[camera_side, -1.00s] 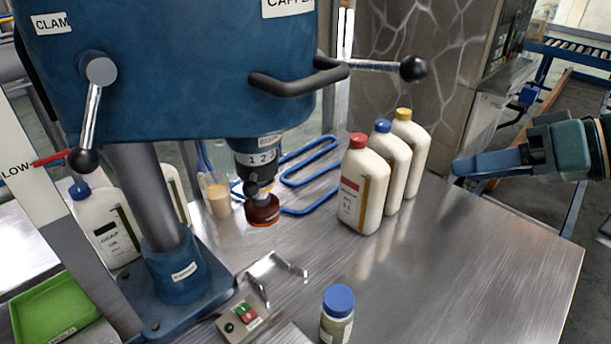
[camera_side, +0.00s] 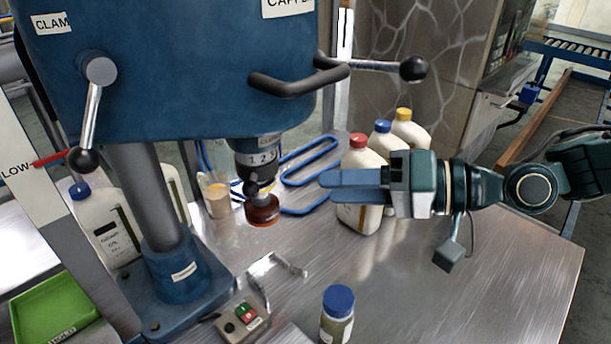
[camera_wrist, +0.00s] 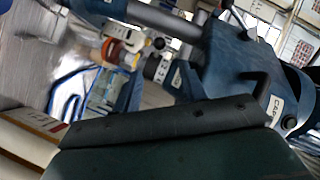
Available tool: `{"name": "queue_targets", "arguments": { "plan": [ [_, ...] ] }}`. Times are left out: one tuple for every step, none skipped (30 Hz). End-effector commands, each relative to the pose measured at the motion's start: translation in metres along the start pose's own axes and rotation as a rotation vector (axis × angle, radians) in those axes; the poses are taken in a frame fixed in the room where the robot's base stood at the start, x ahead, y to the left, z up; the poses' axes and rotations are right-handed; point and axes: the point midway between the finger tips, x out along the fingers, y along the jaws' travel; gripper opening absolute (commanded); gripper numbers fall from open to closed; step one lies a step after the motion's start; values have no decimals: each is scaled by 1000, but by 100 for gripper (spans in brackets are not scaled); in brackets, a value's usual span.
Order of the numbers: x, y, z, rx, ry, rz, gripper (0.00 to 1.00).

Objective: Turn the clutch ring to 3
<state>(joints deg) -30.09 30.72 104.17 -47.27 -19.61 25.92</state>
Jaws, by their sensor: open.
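The clutch ring (camera_side: 262,158) is a dark band with white numbers 1, 2, 3 under the blue capper head (camera_side: 190,70). A small knob sticks out below the numbers, above a red-brown chuck (camera_side: 263,209). My gripper (camera_side: 325,187) is right of the chuck, level with it and slightly lower than the ring, pointing left, apart from both. It is open and empty. In the wrist view, the blue fingers (camera_wrist: 152,98) stand with the numbered ring (camera_wrist: 165,68) beyond them. Which number is set cannot be read.
Bottles with red (camera_side: 358,140), blue and yellow caps stand behind my gripper. A blue-capped jar (camera_side: 337,312) is at the front. The capper's lever with a black ball (camera_side: 413,68) reaches right above my arm. A button box (camera_side: 243,318) sits in front of the column. The table's right front is clear.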

Motion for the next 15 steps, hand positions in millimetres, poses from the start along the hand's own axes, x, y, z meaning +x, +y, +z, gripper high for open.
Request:
{"name": "queue_targets", "arguments": {
  "plan": [
    [1,0,0,0,-1,0,42],
    [2,0,0,0,-1,0,42],
    [4,0,0,-1,-1,0,42],
    [5,0,0,-1,-2,0,42],
    [7,0,0,-2,-2,0,42],
    [10,0,0,-2,-2,0,42],
    [13,0,0,-2,-2,0,42],
    [15,0,1,-1,-2,1,42],
    [20,0,1,-1,-2,1,42],
    [23,0,1,-1,-2,0,42],
    [26,0,1,-2,-2,0,42],
    [31,0,1,-2,-2,0,42],
    [35,0,1,-2,-2,0,42],
    [39,0,1,-1,-2,1,42],
    [44,0,1,-2,-2,0,42]
  ]
}}
